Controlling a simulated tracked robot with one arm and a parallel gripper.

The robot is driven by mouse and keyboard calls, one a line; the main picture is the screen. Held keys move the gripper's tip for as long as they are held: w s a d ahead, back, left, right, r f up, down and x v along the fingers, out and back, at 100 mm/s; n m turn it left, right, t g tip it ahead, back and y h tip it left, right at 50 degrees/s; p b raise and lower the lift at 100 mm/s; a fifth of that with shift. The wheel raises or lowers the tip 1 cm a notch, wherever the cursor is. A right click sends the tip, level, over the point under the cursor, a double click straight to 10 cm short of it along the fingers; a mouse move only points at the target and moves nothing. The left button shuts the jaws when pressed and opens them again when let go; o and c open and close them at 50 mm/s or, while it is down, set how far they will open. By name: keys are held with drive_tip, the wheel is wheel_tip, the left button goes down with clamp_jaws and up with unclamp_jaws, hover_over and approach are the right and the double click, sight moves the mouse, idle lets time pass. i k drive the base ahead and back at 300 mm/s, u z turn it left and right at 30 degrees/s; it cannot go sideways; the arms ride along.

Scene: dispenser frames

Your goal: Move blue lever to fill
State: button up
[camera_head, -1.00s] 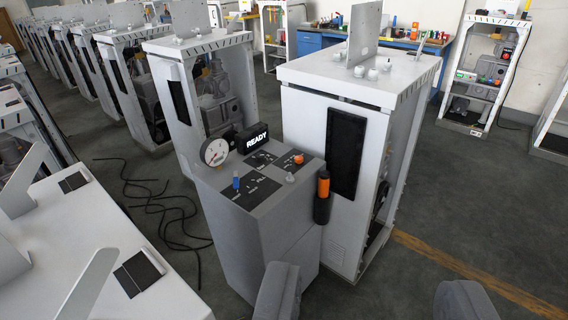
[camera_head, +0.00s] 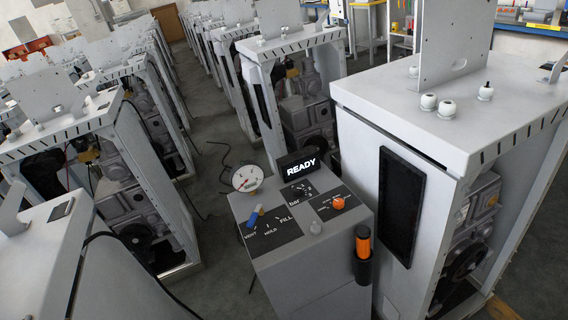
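The blue lever (camera_head: 255,213) is a small blue handle on the left part of the grey pedestal's top. It sits on a black plate (camera_head: 264,243) with the printed words VENT, HOLD and FILL. The lever is on the VENT side of the plate, away from the word FILL, but I cannot tell exactly which mark it points at. My gripper is not in view, and nothing touches the lever.
The grey pedestal (camera_head: 300,270) also carries a round gauge (camera_head: 248,178), a READY display (camera_head: 300,167), an orange knob (camera_head: 338,202) and an orange-handled tool (camera_head: 363,243) in a black holder. A white cabinet (camera_head: 470,120) stands close on the right. Dark floor lies behind.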

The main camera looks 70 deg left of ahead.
sight(259, 208)
drive_tip(key=u, duration=0.45)
drive_tip(key=i, duration=1.05)
drive_tip(key=u, duration=0.9)
drive_tip(key=k, duration=0.65)
drive_tip(key=u, duration=0.25)
drive_tip(key=i, duration=0.75)
drive_tip(key=z, duration=0.15)
